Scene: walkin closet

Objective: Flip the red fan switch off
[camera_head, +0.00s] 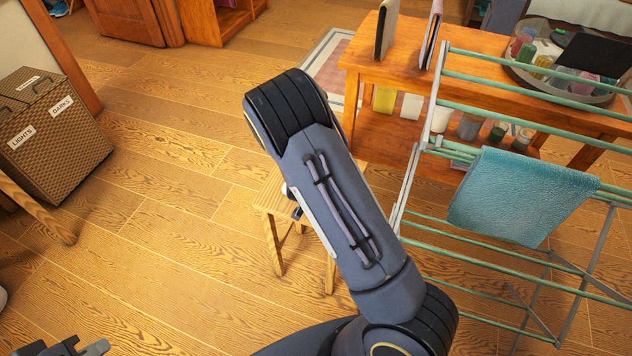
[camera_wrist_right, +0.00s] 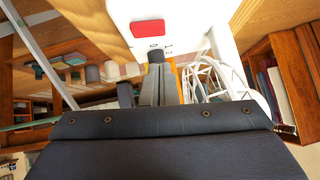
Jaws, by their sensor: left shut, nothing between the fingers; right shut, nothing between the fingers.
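The red switch (camera_wrist_right: 148,28) is a flat red rectangle on a white panel (camera_wrist_right: 185,15), at the top of the right wrist view. A white fan cage (camera_wrist_right: 212,80) shows to the right of the fingers. My right gripper (camera_wrist_right: 156,58) is shut and empty, its dark fingertips just below the switch in the picture; whether they touch the panel I cannot tell. In the head view the right gripper, the fan and the switch do not show clearly; my right arm covers the middle. My left gripper (camera_head: 80,347) is shut and empty at the bottom left edge.
A wooden stool (camera_head: 268,205) stands partly behind my right arm. A drying rack (camera_head: 490,215) with a teal towel (camera_head: 518,195) and a wooden table (camera_head: 360,56) stand at the right. A wicker hamper (camera_head: 75,150) is at the left. The floor between is clear.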

